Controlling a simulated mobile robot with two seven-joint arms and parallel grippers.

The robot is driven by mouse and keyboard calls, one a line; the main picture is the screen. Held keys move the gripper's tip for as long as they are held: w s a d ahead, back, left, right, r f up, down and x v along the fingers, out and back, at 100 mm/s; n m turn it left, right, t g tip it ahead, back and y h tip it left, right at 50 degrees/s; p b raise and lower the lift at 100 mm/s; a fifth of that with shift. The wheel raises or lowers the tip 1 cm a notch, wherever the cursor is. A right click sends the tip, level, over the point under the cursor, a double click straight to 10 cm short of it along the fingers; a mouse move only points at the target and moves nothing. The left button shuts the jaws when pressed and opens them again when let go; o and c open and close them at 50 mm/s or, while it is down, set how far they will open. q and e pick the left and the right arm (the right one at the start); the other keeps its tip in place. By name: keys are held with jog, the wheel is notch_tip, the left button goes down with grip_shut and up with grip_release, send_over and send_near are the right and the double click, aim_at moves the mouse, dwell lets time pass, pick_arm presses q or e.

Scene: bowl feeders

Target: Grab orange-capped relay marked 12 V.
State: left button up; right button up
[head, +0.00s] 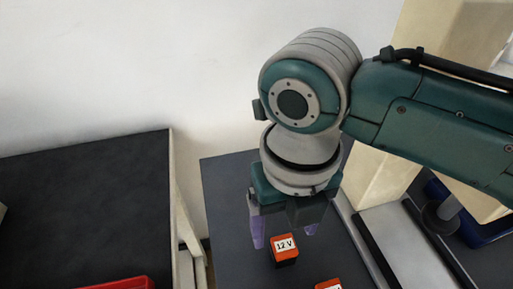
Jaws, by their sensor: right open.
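The orange-capped relay marked 12 V (284,250) stands on a dark tabletop, its label facing up and its body dark below the cap. My right gripper (284,236) comes in from the upper right and points down. Its purple-tipped fingers are apart, with nothing visible held between them. In the picture the relay shows just below and between the fingertips; I cannot tell the height gap. A second orange-capped relay (328,284) is cut off by the bottom edge, its marking not readable. My left gripper is not in view.
A separate dark-topped table (85,210) stands at the left, with part of a red container (122,283) at its front. A gap with a pale frame separates the tables. A blue bin (480,232) shows at the right. The dark tabletop (228,215) left of the relay is clear.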

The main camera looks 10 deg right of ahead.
aim_at(285, 244)
jog(key=shift+f, duration=0.95)
notch_tip(285, 244, down, 5)
jog(key=shift+d+f+b, duration=0.1)
jog(key=shift+d+b, duration=0.05)
jog(key=shift+b, duration=0.7)
jog(key=shift+c, duration=0.4)
jog(key=c, duration=0.3)
grip_shut()
